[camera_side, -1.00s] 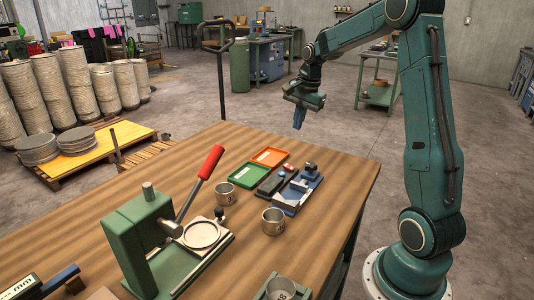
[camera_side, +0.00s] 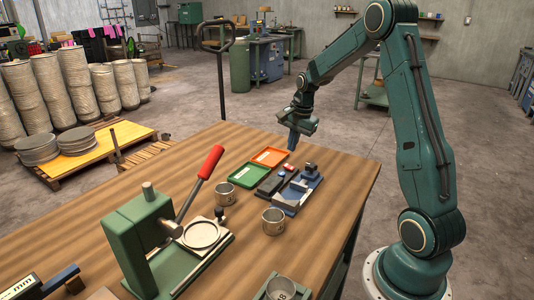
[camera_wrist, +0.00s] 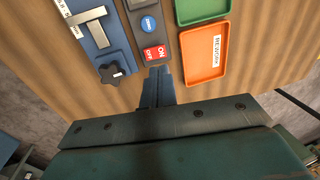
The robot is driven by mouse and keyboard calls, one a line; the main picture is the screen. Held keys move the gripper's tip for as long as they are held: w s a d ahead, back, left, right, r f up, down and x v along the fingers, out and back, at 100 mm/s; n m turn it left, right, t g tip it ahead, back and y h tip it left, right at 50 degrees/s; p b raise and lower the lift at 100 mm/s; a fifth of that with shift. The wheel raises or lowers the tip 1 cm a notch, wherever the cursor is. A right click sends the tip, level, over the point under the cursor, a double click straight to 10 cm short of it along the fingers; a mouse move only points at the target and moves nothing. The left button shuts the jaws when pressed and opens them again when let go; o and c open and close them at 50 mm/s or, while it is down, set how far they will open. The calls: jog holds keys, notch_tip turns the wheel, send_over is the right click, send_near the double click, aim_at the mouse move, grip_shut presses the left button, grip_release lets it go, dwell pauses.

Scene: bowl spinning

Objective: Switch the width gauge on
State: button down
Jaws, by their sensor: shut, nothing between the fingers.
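The width gauge is a blue base (camera_wrist: 98,35) with a ruler strip, a steel slide and a black knob (camera_wrist: 111,73) in the wrist view; it lies on the table in the side view (camera_side: 298,190). Beside it is a dark grey box (camera_wrist: 145,7) with a round blue button (camera_wrist: 149,25) and a red switch (camera_wrist: 154,53) marked ON and OFF. Which side of the switch is pressed I cannot tell. My gripper (camera_wrist: 158,74) is shut and empty, its tips just short of the red switch in the picture. In the side view my gripper (camera_side: 292,147) hangs above the table's far edge.
An orange tray (camera_wrist: 204,68) labelled REWORK and a green tray (camera_side: 249,175) lie beside the box. A green press with a red-handled lever (camera_side: 211,162) stands at the left. Bare wood lies between.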

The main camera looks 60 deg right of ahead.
aim_at(287, 165)
jog(key=shift+w+f, duration=0.2)
jog(key=shift+f, duration=0.8)
jog(key=shift+w+f, duration=0.2)
jog(key=shift+f, duration=0.8)
jog(key=shift+w+f, duration=0.2)
jog(key=shift+f, duration=0.8)
